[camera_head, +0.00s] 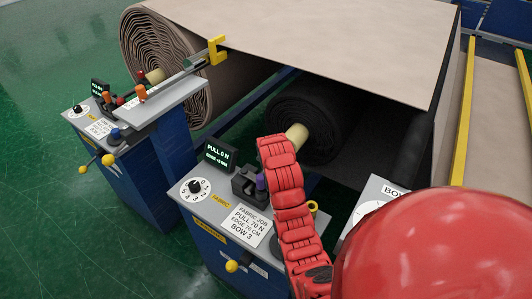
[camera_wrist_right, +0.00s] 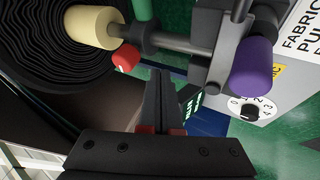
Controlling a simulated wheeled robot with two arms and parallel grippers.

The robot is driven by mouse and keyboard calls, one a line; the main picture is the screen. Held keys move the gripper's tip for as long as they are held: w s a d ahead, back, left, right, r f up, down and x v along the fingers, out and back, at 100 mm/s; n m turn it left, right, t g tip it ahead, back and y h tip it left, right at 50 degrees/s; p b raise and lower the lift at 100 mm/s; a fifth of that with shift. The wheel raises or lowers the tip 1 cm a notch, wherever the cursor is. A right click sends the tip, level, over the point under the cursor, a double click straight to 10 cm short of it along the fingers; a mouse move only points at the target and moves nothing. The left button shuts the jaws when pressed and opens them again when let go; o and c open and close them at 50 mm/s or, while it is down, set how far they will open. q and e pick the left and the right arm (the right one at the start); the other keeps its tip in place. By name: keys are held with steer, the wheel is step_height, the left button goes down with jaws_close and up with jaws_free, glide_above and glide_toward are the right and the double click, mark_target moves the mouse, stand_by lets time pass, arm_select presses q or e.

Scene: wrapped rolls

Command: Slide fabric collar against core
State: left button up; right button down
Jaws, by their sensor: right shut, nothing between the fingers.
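The black fabric roll (camera_head: 300,112) has a cream core (camera_head: 297,137) sticking out of its end. In the wrist view the core (camera_wrist_right: 93,27) sits on a grey shaft (camera_wrist_right: 185,44). A dark collar (camera_wrist_right: 147,38) with a red knob (camera_wrist_right: 125,58) and a green handle (camera_wrist_right: 143,8) is around the shaft beside the core, with what looks like a narrow gap between them. My right gripper (camera_wrist_right: 166,76) is shut and empty, just below the shaft and collar. In the head view my red right arm hides the gripper and collar. My left gripper is out of view.
A purple knob (camera_wrist_right: 251,66) is at the shaft's bracket. The fabric stand (camera_head: 222,212) has a dial and a display (camera_head: 217,153). A second stand (camera_head: 120,140) with a beige roll (camera_head: 160,50) is at left. Beige cloth (camera_head: 330,35) spans above the black roll. Green floor is open at left.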

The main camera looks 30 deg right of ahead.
steer(key=p+x, duration=0.3)
steer(key=x, duration=0.5)
steer(key=shift+w+d+f+p, duration=0.1)
steer(key=shift+w+f+p, duration=0.1)
steer(key=shift+p, duration=0.15)
steer(key=shift+w+d+f, duration=0.15)
steer(key=shift+w+f, duration=0.1)
steer(key=shift+f, duration=0.2)
steer(key=w+d+b, duration=0.3)
steer(key=d+b, duration=0.3)
steer(key=d, duration=0.1)
steer(key=shift+d+r, duration=0.15)
steer(key=shift+d, duration=0.1)
